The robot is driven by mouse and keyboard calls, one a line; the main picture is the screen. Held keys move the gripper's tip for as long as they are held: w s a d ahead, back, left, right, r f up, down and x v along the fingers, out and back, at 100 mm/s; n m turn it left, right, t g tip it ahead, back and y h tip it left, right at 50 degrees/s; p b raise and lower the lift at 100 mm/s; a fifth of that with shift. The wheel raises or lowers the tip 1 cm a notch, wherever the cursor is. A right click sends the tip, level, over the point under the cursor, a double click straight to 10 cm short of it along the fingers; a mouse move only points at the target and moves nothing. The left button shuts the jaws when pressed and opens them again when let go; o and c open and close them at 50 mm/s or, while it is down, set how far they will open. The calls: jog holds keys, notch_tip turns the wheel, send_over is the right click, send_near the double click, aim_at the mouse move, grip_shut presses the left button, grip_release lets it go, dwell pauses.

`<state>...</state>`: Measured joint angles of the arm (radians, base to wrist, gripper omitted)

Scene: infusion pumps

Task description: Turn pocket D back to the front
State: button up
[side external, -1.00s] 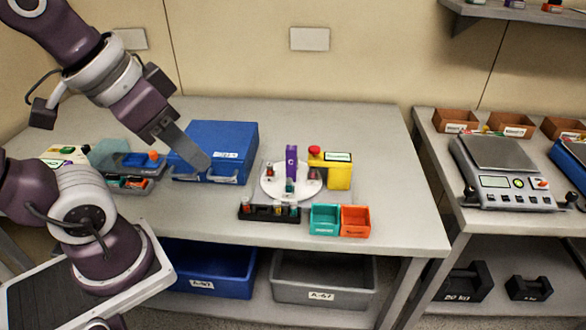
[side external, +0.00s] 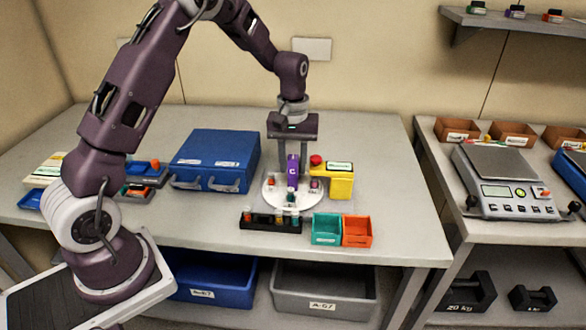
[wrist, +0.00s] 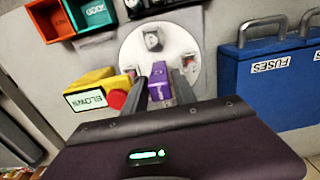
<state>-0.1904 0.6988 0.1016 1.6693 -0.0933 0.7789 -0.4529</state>
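A white round turntable (side external: 272,198) stands on the table and also shows in the wrist view (wrist: 190,48). A tall purple block (side external: 293,172) marked C rises from its middle. Small pockets with parts sit around the disc, one at the front (side external: 291,196), one at the left (side external: 271,182) and one at the right (side external: 314,184). No D is readable. My gripper (side external: 292,164) points down over the turntable. In the wrist view its open fingers (wrist: 160,84) stand on either side of the purple block (wrist: 159,76); I cannot tell whether they touch it.
A yellow box (side external: 341,184) with a red button is close on the right. A black rack (side external: 270,222), a teal bin (side external: 326,229) and an orange bin (side external: 357,231) stand in front. A blue case (side external: 215,160) is to the left.

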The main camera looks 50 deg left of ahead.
jog(key=shift+f, duration=0.95)
jog(key=shift+c, duration=0.4)
grip_shut()
